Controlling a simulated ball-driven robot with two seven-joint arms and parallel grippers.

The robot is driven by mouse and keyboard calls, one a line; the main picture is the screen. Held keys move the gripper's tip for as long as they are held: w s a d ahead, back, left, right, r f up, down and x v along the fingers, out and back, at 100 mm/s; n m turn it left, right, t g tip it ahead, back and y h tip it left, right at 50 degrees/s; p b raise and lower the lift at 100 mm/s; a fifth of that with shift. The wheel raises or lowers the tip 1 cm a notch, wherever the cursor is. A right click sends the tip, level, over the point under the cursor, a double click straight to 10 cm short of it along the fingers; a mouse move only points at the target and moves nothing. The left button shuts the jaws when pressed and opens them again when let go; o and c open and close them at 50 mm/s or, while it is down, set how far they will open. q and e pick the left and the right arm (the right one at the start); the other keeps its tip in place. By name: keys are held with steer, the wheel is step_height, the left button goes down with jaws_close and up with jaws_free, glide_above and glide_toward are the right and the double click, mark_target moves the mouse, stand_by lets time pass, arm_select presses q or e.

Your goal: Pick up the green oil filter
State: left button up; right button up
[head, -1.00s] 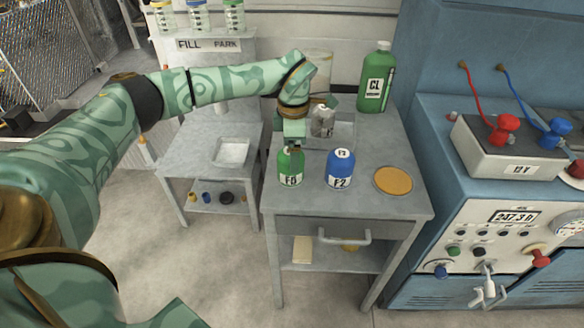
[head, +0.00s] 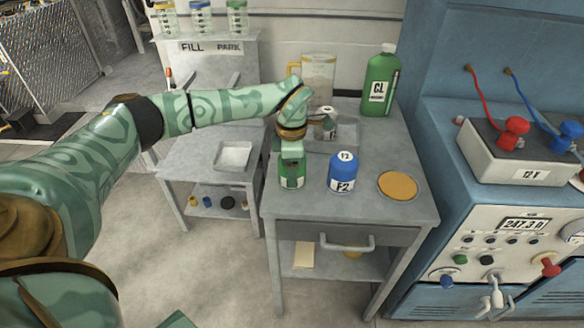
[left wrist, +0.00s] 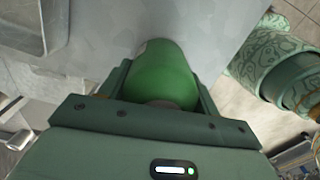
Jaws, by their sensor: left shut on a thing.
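The green oil filter (head: 292,179) stands upright near the front left corner of the grey cart top, its white label partly in view. My left gripper (head: 291,160) is over it from above and shut on it, hiding its top. In the left wrist view the green filter (left wrist: 165,75) sits between the two fingers of my left gripper (left wrist: 158,90). In the head view the filter's base appears at the cart top; I cannot tell if it touches. My right gripper is not in view.
A blue filter marked F2 (head: 342,173) stands close to the right. An orange disc (head: 397,186) lies farther right. A green CL bottle (head: 379,82), a clear jug (head: 318,75) and a tray (head: 340,139) are behind. A blue test bench (head: 470,215) bounds the right side.

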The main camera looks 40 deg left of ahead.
arm_select(q)
steer(key=shift+r, duration=0.1)
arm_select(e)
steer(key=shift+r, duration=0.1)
arm_select(q)
steer(key=shift+r, duration=0.35)
step_height(320, 180, up, 3)
steer(key=shift+w+f+p, duration=0.1)
steer(key=shift+p, duration=0.9)
steer(key=s+d+r+p, duration=0.4)
steer(key=s+d+r, duration=0.3)
steer(key=d, duration=0.5)
step_height(320, 180, up, 2)
steer(key=shift+r+p, duration=0.15)
steer(key=shift+p, duration=0.2)
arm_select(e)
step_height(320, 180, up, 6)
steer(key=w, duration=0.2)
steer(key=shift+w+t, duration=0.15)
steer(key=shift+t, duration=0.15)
arm_select(q)
steer(key=shift+s+d, duration=0.1)
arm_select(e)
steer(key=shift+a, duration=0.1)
arm_select(q)
steer(key=o, duration=0.3)
